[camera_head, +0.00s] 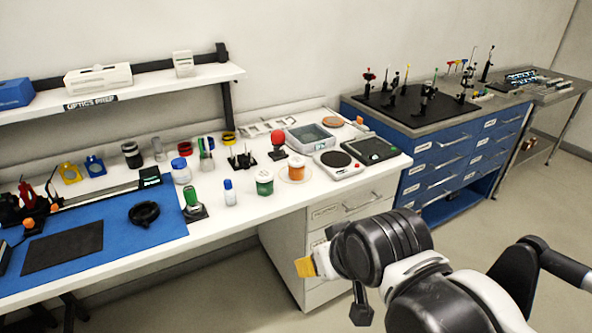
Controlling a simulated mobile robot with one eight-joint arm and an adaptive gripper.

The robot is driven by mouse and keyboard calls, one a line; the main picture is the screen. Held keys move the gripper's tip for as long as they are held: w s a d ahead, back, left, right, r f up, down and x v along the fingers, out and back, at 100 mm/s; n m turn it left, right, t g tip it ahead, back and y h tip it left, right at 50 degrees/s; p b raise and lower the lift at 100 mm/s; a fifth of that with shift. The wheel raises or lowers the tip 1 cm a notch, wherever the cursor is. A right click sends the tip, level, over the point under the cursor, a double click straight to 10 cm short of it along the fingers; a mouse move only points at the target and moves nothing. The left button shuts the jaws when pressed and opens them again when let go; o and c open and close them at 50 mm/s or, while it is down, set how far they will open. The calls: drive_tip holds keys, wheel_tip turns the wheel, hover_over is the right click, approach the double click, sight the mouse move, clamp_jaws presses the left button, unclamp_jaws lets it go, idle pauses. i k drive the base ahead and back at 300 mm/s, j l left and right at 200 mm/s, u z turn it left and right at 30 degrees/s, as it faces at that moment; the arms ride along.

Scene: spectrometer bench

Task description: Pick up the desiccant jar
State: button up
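Several small jars stand upright on the white bench, and I cannot read their labels. One jar (295,169) holds orange contents and stands on a small round base, the likeliest desiccant jar by its look. A jar with green contents (264,182) stands just left of it, and a clear jar with a blue lid (181,170) stands further left. My gripper (332,284) is in front of the bench drawers, low and well apart from the jars. Its yellow-tipped part shows, but I cannot tell how its fingers are set.
A white bottle with a blue cap (229,193) and a green-handled item (194,203) stand near the jars. A red knob (278,143) rises behind the orange jar. A balance (338,164) sits to its right. A shelf (150,83) overhangs the left back.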

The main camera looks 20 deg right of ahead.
sight(264, 179)
drive_tip(key=i+l+u, duration=0.1)
drive_tip(key=l, duration=0.3)
drive_tip(key=i+l+u, duration=0.1)
drive_tip(key=l, duration=0.25)
drive_tip(key=i+l, duration=0.25)
drive_tip(key=l, duration=0.2)
drive_tip(key=i+l+u, duration=0.15)
drive_tip(key=l, duration=0.25)
